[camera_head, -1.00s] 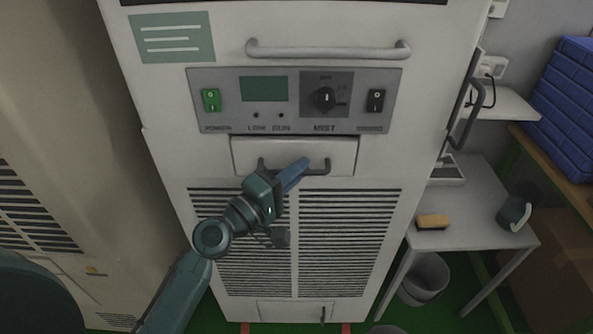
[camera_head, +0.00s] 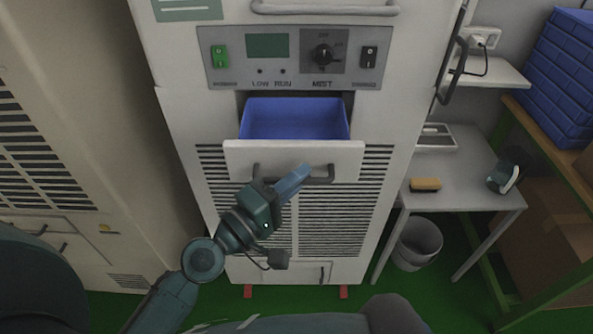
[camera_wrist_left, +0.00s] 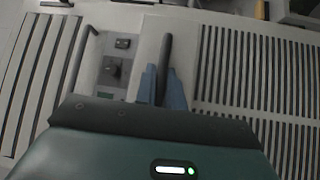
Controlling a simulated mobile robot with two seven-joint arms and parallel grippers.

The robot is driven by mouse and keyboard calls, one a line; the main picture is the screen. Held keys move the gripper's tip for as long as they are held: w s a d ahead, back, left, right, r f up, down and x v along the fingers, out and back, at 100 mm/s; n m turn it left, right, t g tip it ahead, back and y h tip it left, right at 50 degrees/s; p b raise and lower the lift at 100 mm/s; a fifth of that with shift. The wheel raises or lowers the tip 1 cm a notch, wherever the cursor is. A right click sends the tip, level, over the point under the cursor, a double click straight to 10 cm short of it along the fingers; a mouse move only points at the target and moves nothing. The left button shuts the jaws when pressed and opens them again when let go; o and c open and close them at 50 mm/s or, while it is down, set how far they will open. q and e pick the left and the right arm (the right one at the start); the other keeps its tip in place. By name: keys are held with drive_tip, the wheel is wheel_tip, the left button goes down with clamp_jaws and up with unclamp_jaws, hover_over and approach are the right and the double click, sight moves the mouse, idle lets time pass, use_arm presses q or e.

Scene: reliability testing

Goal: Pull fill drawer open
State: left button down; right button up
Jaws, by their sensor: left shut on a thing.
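The fill drawer (camera_head: 232,160) stands pulled out from the white cabinet, below the control panel. Its blue inside (camera_head: 295,118) shows and looks empty. A dark bar handle (camera_head: 258,172) runs across its white front. My left gripper (camera_head: 303,172) is shut on the handle, near its right part. In the left wrist view the handle (camera_wrist_left: 166,52) runs between the two blue fingers (camera_wrist_left: 162,88) of the gripper. My right gripper is not seen in either view.
The control panel (camera_head: 294,58) with switches and a knob is above the drawer. A vented grille (camera_head: 335,215) is below it. To the right stand a side table (camera_head: 465,190) with a yellow sponge (camera_head: 425,184) and a bin (camera_head: 416,243). Green floor is free in front.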

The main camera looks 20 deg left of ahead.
use_arm(q)
drive_tip(key=shift+w, duration=0.1)
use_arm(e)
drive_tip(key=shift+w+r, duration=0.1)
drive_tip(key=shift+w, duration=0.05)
use_arm(q)
drive_tip(key=c, duration=1.5)
unclamp_jaws()
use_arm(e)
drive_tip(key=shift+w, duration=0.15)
